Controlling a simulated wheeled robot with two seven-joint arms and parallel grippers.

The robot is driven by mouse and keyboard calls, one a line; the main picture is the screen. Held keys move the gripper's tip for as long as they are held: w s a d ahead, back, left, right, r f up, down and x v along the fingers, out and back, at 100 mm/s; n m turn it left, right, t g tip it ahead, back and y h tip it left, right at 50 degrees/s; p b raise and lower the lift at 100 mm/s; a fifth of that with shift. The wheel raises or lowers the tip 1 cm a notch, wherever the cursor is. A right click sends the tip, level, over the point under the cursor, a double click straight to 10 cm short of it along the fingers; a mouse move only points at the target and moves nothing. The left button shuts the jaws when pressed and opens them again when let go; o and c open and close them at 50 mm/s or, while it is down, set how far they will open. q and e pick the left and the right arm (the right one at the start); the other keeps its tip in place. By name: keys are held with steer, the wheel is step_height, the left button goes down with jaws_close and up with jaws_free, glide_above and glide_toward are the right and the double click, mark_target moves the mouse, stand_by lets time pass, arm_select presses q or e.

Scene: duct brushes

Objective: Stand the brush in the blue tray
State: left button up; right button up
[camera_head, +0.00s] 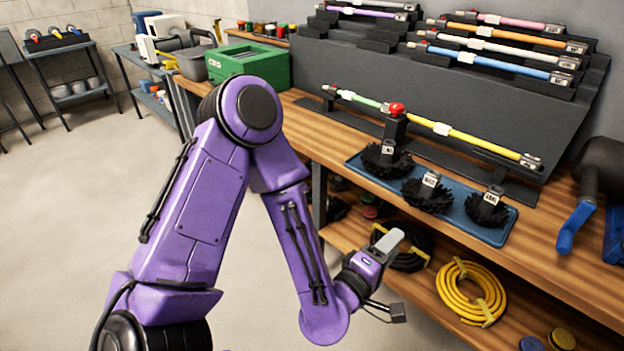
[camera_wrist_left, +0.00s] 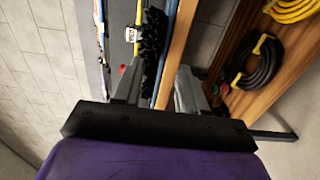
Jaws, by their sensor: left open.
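The blue tray (camera_head: 497,237) lies on the wooden bench. Three round brushes with black bristles are in it: a left one (camera_head: 385,161), a middle one (camera_head: 428,196) and a right one (camera_head: 488,209). Each has a pale label. A dark upright post with a red knob (camera_head: 397,109) rises at the left brush; I cannot tell how they join. My left gripper (camera_head: 388,243) is in front of the bench, below the tray's level and apart from the brushes. In the left wrist view its two fingers (camera_wrist_left: 158,92) are spread and empty, with black bristles (camera_wrist_left: 152,45) beyond them. My right gripper is out of view.
Behind the tray, a dark sloped rack (camera_head: 400,75) holds several coloured rods. A green box (camera_head: 262,67) stands at the bench's left. A blue-handled tool (camera_head: 575,225) is at right. Yellow coil (camera_head: 470,293) and black hose lie on the lower shelf. Floor at left is clear.

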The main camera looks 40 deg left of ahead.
arm_select(q)
steer(key=s+a+f+m+g, duration=0.2)
steer(key=s+f+g, duration=0.1)
steer(key=f, duration=0.4)
steer(key=s+a+f+m+g+y, duration=0.1)
steer(key=s+f+m+g, duration=0.15)
steer(key=f, duration=0.35)
steer(key=s+a+f+m+g, duration=0.2)
steer(key=s+f, duration=0.2)
steer(key=f, duration=0.3)
steer(key=s+a+f+m+g+y, duration=0.2)
steer(key=s+a+f+g, duration=0.3)
steer(key=s, duration=0.6)
step_height(320, 180, down, 3)
steer(key=shift+a+r+m, duration=0.1)
steer(key=shift+a+m, duration=0.1)
steer(key=shift+m, duration=0.55)
steer(key=s, duration=0.1)
steer(key=s+a+f+g, duration=0.1)
steer(key=s, duration=0.1)
steer(key=s+a+g+y, duration=0.1)
steer(key=shift+s+a+f+m, duration=0.2)
steer(key=shift+a+f+m, duration=0.05)
steer(key=shift+m, duration=0.15)
steer(key=c, duration=0.6)
jaws_close()
